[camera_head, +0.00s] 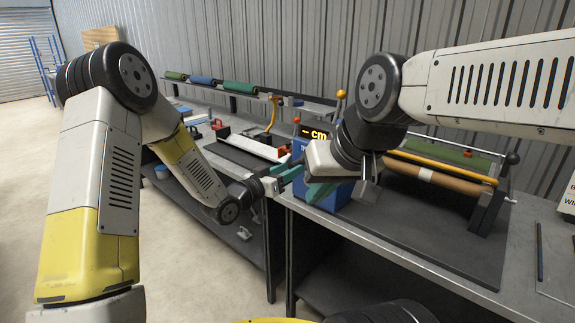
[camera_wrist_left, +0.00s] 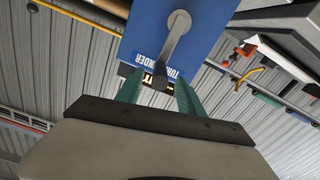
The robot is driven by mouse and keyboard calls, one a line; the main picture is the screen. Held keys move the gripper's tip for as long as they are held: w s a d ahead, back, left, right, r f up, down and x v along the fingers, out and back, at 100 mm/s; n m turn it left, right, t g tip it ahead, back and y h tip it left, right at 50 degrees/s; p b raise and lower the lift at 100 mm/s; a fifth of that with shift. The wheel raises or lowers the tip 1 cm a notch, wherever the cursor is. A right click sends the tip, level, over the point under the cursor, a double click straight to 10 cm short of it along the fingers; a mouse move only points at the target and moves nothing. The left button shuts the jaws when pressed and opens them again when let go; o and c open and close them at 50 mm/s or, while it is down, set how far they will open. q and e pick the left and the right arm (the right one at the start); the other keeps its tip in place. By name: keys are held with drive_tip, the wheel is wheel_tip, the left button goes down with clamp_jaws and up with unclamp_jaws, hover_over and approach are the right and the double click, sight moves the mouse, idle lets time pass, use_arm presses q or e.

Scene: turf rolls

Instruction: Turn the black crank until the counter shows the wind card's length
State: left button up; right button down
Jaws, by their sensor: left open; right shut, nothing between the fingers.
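The blue winder box (camera_head: 337,196) has an orange counter display (camera_head: 315,135) reading "cm" after what looks like a dash; any other digits are hidden. In the left wrist view, the box (camera_wrist_left: 150,30) carries a grey crank arm (camera_wrist_left: 172,45) on a round hub; its far end lies near my fingertips, and contact is unclear. My left gripper (camera_head: 287,172) is open at the box's left side, its teal fingers (camera_wrist_left: 158,95) apart. My right gripper (camera_head: 318,193) is shut and empty in front of the box. A white card (camera_head: 567,190) lettered "WI" is cut off at the right edge.
A roller frame (camera_head: 490,205) with a brown roll (camera_head: 435,178) and a green roll (camera_head: 440,152) stands right of the box. Rolled turf (camera_head: 240,88) lies on the back shelf. The grey bench front (camera_head: 400,245) is bare.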

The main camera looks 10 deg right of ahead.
use_arm(q)
drive_tip(key=shift+x, duration=2.3)
clamp_jaws()
